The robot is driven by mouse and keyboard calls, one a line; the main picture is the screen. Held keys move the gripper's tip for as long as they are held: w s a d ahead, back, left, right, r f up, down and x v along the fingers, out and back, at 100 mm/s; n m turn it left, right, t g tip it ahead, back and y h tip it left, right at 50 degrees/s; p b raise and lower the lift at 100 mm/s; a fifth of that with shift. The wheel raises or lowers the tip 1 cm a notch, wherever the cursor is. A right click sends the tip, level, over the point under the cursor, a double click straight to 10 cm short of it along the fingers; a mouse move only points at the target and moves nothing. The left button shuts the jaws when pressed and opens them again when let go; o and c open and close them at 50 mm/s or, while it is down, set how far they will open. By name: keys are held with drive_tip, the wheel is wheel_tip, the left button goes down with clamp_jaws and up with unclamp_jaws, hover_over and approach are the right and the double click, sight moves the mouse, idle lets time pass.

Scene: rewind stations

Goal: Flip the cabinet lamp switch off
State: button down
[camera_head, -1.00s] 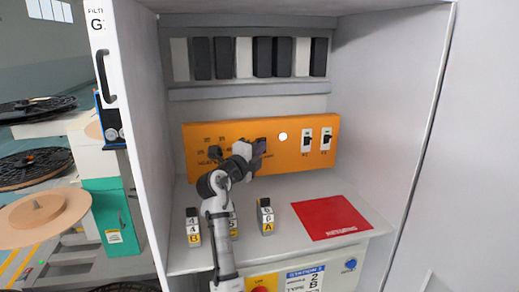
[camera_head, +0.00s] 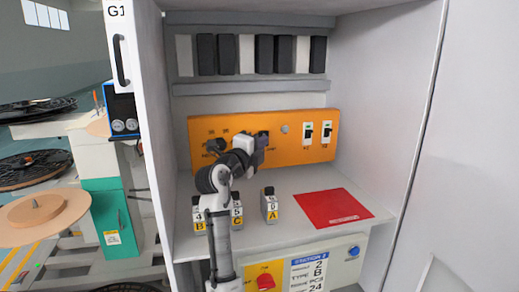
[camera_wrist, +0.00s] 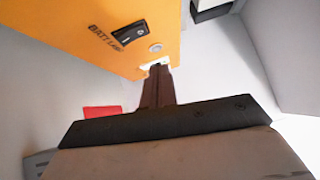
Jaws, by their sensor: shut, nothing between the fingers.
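The orange panel (camera_head: 290,150) is on the cabinet's back wall. A round lamp (camera_head: 284,129) on it looks dull grey. My gripper (camera_head: 262,141) is shut and empty, at the panel left of the lamp, hiding the part behind it. In the wrist view my closed fingers (camera_wrist: 160,70) reach a small white part (camera_wrist: 150,66) at the panel's edge; I cannot tell whether they touch it. A black rocker switch (camera_wrist: 129,32) and a round grey button or lamp (camera_wrist: 155,48) show just beyond, near partly readable black lettering. I cannot tell which part is the lamp switch.
Two white breaker switches (camera_head: 317,132) sit right of the lamp. Labelled blocks, including block A (camera_head: 270,205), stand on the shelf near my arm. A red mat (camera_head: 332,208) lies to the right. Cabinet walls close in both sides.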

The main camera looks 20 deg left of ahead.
drive_tip(key=b+v, duration=0.2)
drive_tip(key=v, duration=0.5)
drive_tip(key=shift+r, duration=0.4)
drive_tip(key=shift+s+a, duration=0.1)
